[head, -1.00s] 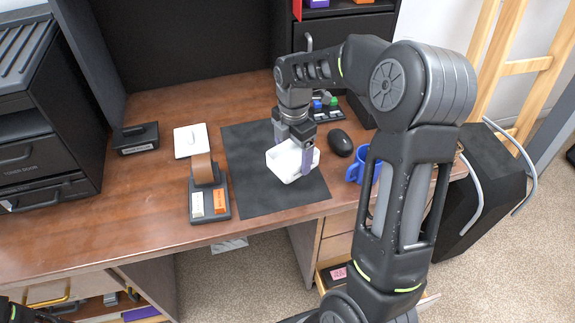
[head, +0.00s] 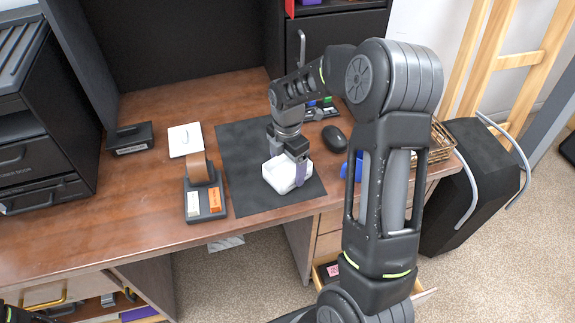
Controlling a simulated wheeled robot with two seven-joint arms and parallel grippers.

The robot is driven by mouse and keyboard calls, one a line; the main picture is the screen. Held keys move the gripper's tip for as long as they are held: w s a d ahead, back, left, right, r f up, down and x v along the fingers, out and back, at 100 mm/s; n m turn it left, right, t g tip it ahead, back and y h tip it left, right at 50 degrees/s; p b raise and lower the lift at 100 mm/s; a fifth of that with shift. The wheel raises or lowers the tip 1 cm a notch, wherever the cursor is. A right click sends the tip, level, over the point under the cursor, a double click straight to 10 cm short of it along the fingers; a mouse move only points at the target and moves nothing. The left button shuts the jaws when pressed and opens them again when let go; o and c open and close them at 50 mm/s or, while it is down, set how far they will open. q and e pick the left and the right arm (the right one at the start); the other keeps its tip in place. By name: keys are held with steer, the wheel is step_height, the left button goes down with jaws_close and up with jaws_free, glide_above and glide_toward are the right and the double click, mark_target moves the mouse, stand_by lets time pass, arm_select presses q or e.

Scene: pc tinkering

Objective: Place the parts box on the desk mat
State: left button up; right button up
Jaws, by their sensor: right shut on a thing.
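A white item (head: 186,140) and a black box (head: 131,138) lie farther left. A black mouse (head: 335,138) is right of the mat, beside a blue mug (head: 351,167) partly behind my arm.

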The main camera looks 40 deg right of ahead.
mark_target(287, 176)
steer(key=shift+f, duration=0.2)
steer(key=o, duration=1.5)
steer(key=shift+r, duration=0.1)
step_height(287, 176, up, 12)
steer(key=shift+r, duration=0.15)
